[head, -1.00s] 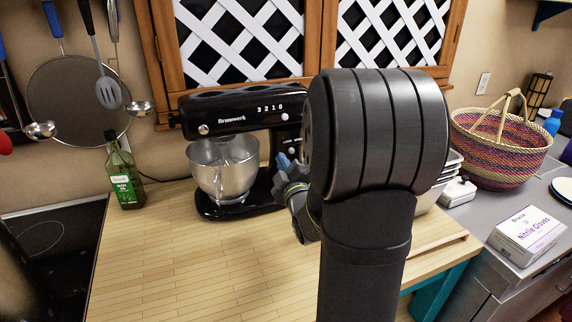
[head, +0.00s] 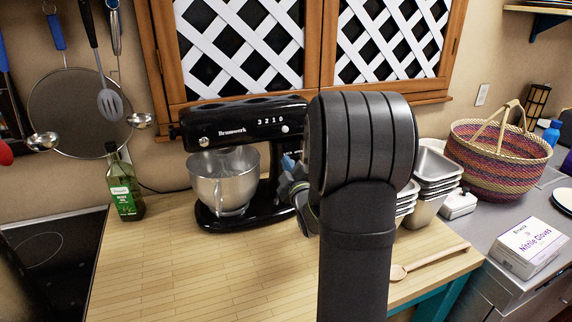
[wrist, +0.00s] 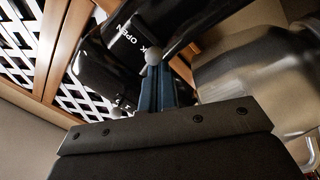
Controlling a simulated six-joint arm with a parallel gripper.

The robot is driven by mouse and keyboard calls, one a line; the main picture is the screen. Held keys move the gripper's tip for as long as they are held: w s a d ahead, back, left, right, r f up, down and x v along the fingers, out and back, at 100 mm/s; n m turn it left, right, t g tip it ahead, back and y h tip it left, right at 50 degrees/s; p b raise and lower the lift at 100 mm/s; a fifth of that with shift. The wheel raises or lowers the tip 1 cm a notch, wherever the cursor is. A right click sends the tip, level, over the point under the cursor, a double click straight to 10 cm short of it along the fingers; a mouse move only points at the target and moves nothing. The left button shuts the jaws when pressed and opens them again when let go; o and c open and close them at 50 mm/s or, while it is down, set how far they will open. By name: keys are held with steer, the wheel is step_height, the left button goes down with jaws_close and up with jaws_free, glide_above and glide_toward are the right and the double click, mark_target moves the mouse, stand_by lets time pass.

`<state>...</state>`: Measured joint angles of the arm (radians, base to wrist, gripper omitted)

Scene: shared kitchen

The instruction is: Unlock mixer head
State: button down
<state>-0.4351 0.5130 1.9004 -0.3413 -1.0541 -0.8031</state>
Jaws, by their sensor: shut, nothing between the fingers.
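The black stand mixer (head: 245,117) stands on the wooden counter in the head view, its head lowered over the steel bowl (head: 222,181). My gripper (head: 287,163) is at the right side of the mixer's column, partly hidden by my arm. In the wrist view the blue fingers of my gripper (wrist: 160,88) are shut and empty. A small round silver lock knob (wrist: 153,58) appears right at the fingertips; I cannot tell whether they touch. The word OPEN and the end of LOCK show beside the knob on the black body. The bowl fills the right of the wrist view.
An olive oil bottle (head: 123,185) stands left of the mixer. Stacked metal pans (head: 432,176) stand right of my arm, with a wooden spoon (head: 430,262) in front. A woven basket (head: 497,147) and a glove box (head: 527,245) are farther right. The front counter is clear.

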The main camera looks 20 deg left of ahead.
steer(key=w+d, duration=0.2)
steer(key=shift+w+d, duration=0.3)
steer(key=s+a+r, duration=0.2)
steer(key=shift+s+a+r, duration=0.1)
steer(key=shift+a, duration=0.3)
steer(key=v, duration=0.9)
